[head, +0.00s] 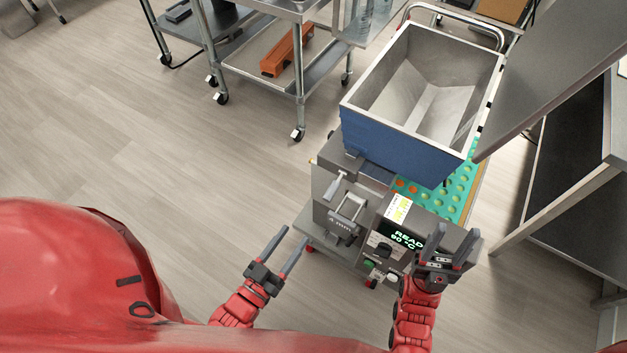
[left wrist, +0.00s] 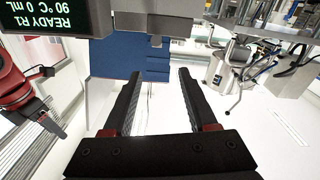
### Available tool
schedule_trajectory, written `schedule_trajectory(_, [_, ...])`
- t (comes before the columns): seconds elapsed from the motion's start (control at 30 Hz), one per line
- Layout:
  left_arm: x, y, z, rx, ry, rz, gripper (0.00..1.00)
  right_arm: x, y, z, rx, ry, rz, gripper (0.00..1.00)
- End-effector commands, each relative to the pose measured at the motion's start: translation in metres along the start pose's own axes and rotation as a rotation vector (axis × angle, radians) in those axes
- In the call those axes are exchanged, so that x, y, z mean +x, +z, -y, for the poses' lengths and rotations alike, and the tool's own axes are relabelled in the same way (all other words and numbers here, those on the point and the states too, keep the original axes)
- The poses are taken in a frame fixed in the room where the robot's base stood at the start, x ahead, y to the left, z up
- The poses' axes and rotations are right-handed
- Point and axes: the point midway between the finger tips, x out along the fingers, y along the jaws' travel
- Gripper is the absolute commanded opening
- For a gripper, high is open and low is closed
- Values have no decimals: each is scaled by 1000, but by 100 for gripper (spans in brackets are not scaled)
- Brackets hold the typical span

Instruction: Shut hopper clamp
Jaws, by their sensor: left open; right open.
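The hopper (head: 372,150) is a blue box with a bare steel inside, on top of the grey depositor machine (head: 318,212). Its blue wall also shows in the left wrist view (left wrist: 112,66). A grey lever (head: 336,187), which looks like the hopper clamp, sticks out below the hopper's near left corner; I cannot tell its exact position. My left gripper (head: 294,236) is open and empty, left of the machine and apart from the lever; its spread fingers show in the left wrist view (left wrist: 160,85). My right gripper (head: 450,243) is open at the machine's right front, partly covering the display.
The lit display (head: 398,237) reads READY and 90 °C. A grey handle (head: 350,206) sits beside the lever. A green mould tray (head: 462,190) lies beneath the hopper. Steel carts (head: 270,70) stand behind, and a grey table (head: 560,70) overhangs at right. The floor at left is clear.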

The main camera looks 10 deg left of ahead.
Motion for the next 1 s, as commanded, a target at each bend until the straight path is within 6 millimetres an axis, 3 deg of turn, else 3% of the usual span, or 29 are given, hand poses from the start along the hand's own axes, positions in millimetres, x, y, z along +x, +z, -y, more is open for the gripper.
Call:
schedule_trajectory(0.03, [-3,9,-4,-13,6,36,58,-1,0,0,0,0,0,50])
schedule_trajectory(0.17, [5,12,-6,-20,10,52,58,-2,0,0,0,0,0,50])
schedule_trajectory(0.7, [122,13,-7,-17,10,46,58,17,-3,-1,0,0,0,50])
schedule_trajectory(1.0, [163,17,-7,-17,9,46,58,26,-4,-1,0,0,0,50])
